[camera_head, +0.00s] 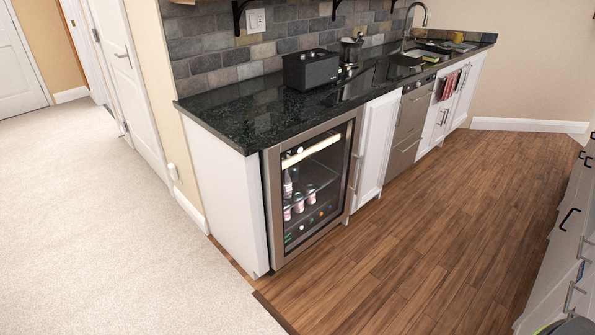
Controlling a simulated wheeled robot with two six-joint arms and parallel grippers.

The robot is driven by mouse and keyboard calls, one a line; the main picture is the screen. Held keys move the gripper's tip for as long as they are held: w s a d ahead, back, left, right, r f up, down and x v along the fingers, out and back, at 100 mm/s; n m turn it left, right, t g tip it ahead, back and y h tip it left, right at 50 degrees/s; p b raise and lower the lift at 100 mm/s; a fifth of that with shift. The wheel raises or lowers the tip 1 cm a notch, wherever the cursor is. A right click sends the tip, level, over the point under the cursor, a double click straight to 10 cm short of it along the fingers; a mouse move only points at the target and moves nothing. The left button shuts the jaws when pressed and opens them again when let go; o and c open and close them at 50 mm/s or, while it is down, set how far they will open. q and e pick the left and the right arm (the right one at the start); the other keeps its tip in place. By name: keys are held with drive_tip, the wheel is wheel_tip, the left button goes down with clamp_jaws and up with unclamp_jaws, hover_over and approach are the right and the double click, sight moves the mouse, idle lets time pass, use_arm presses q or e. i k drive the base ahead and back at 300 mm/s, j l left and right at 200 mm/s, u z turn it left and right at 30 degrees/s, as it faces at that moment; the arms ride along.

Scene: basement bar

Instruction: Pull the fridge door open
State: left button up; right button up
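The fridge (312,188) is a low, glass-fronted cooler with a steel frame, set under the left end of the dark counter. Its door looks shut. A vertical bar handle (356,172) runs along the door's right side. Through the glass I see a lit strip at the top, a bottle (288,184) and several cans on the shelves. Neither of my grippers is in view.
The wood floor (400,265) in front of the fridge is clear, with pale carpet (110,220) to the left. White cabinets and steel drawers (407,128) continue right of the fridge. More cabinets (565,225) line the right edge. A black box (311,68) stands on the counter (235,102).

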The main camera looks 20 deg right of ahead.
sight(271, 156)
drive_tip(key=i+l+z, duration=0.2)
drive_tip(key=i+z, duration=0.25)
drive_tip(key=i+l+z, duration=0.1)
drive_tip(key=i+z, duration=0.15)
drive_tip(key=z, duration=0.2)
drive_tip(key=i+z, duration=0.45)
drive_tip(key=i+j+z, duration=0.15)
drive_tip(key=z, duration=0.3)
drive_tip(key=i+l, duration=0.1)
drive_tip(key=i, duration=0.35)
drive_tip(key=i+l+z, duration=0.15)
drive_tip(key=i, duration=0.3)
